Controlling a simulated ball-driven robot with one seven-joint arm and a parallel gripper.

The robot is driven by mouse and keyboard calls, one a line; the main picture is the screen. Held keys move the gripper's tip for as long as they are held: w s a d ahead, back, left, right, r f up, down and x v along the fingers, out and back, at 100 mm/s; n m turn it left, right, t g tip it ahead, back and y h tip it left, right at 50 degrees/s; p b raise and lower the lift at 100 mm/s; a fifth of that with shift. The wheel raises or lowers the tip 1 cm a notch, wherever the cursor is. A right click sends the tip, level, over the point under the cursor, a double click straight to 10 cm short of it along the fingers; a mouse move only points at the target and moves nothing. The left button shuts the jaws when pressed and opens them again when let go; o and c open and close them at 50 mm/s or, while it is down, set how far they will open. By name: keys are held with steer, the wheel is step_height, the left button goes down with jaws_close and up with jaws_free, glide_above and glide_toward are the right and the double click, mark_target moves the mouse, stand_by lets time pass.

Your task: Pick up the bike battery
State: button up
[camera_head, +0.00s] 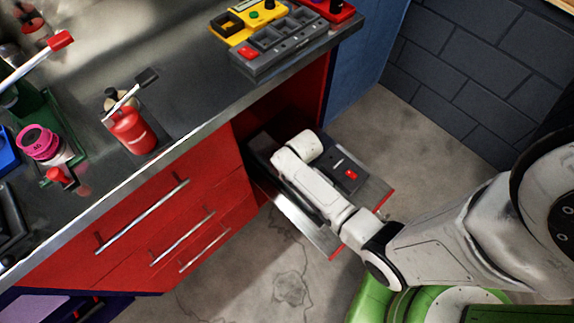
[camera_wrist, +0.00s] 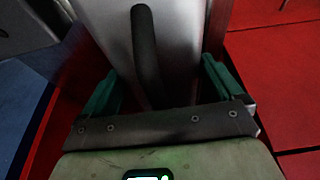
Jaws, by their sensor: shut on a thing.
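In the wrist view, a pale grey thing with a dark curved strip, seemingly the bike battery (camera_wrist: 185,40), stands between the green fingers of my gripper (camera_wrist: 160,78). The gripper is shut on it. Its far end runs out of the top of the picture. In the head view, my white arm reaches over the floor beside the red cabinet, and its own links hide the fingers. A dark box (camera_head: 346,174) with a red button shows beside the arm; I cannot tell whether it is part of the held thing.
A grey metal surface with red edges (camera_head: 378,190) lies under the arm. The workbench (camera_head: 200,100) has red drawers (camera_head: 165,215) and holds a red bottle (camera_head: 133,130), a pink roll (camera_head: 38,143) and a grey dock (camera_head: 280,45). Concrete floor (camera_head: 395,130) is clear towards the brick wall.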

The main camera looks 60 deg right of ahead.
steer(key=shift+s+f, duration=0.15)
steer(key=c, duration=1)
steer(key=shift+w+r, duration=0.2)
steer(key=shift+c, duration=0.5)
steer(key=shift+r, duration=0.1)
